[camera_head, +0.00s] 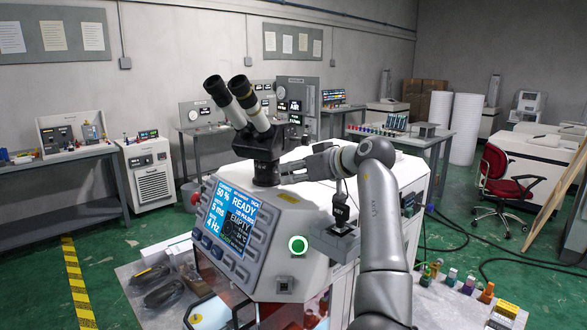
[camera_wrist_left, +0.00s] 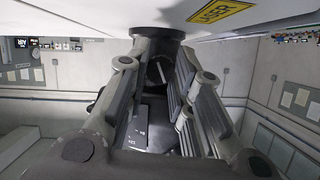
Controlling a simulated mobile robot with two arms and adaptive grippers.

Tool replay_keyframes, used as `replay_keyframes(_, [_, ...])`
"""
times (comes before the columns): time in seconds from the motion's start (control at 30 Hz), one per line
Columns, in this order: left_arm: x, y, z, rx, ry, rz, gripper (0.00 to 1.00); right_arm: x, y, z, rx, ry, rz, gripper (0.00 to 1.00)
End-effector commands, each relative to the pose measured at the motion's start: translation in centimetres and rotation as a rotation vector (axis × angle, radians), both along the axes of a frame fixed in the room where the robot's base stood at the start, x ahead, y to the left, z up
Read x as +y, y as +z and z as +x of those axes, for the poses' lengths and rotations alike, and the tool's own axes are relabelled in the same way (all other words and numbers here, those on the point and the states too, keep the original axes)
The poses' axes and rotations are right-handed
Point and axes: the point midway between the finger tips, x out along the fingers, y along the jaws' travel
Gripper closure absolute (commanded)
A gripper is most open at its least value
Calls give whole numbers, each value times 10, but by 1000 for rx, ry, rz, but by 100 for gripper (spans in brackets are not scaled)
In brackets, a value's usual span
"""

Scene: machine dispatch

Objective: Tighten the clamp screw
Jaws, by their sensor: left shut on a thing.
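My left gripper (camera_head: 286,173) reaches in from the right at the base of the black microscope mount (camera_head: 266,170) on the white machine (camera_head: 318,215). In the left wrist view its two fingers (camera_wrist_left: 158,85) stand on either side of a dark round part with a pale line across its face, which looks like the clamp screw (camera_wrist_left: 156,72). The fingers are shut on it. In the head view the screw is hidden by the fingers and the mount. The microscope's twin eyepieces (camera_head: 230,95) rise above the gripper. My right gripper is not in view.
The machine's screen (camera_head: 230,218) reads READY and EMPTY. A lit green button (camera_head: 298,245) and a black joystick (camera_head: 340,210) are on its front, below the gripper. Coloured bottles (camera_head: 468,285) stand at lower right. A red chair (camera_head: 500,185) is farther right.

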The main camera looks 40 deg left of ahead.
Motion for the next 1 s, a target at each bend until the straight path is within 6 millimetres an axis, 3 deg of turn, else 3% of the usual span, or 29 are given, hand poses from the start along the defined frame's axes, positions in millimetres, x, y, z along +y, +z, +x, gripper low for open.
replay_keyframes(0.1, [0, 5, 1, 85, 0, 9, 100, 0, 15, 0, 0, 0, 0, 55])
replay_keyframes(0.4, [0, 2, 2, 282, 0, 24, 100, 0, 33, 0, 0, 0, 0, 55])
replay_keyframes(1.0, [-1, -1, 4, 410, -2, 35, 100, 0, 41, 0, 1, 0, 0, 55])
